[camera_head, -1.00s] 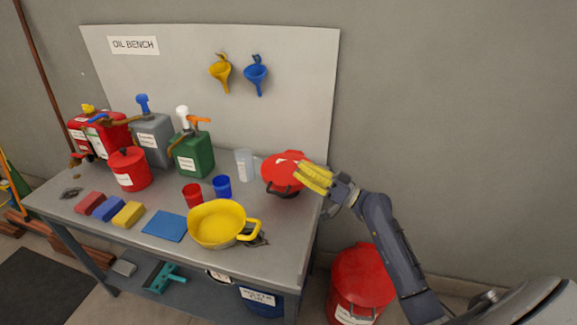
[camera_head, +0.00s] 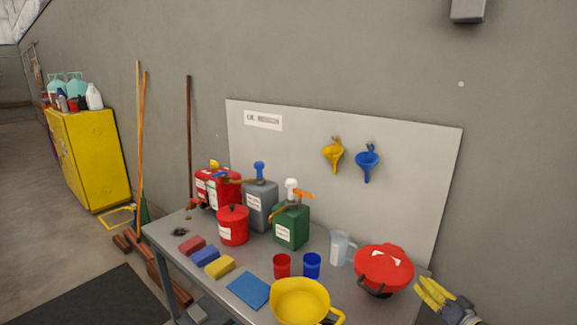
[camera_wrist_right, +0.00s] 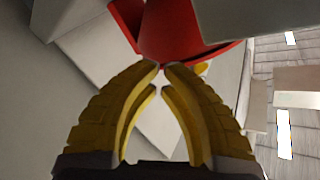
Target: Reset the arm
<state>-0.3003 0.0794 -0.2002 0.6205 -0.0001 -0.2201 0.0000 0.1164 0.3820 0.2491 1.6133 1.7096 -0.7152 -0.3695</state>
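My right gripper (camera_head: 434,292) has yellow ridged fingers and is at the lower right of the head view, beside the right edge of the bench and just right of a red lidded pot (camera_head: 383,268). In the right wrist view the two fingers of this gripper (camera_wrist_right: 161,66) curve toward each other, with a small gap between the tips and nothing held between them. A red object (camera_wrist_right: 175,30) shows beyond the fingertips. My left gripper is in neither view.
The bench (camera_head: 205,282) holds pump cans, a yellow pan (camera_head: 300,300), red (camera_head: 282,265) and blue (camera_head: 312,265) cups, a clear jug (camera_head: 340,248) and a blue mat (camera_head: 248,290). A backboard (camera_head: 300,130) stands behind. A yellow cabinet (camera_head: 90,155) is at the far left.

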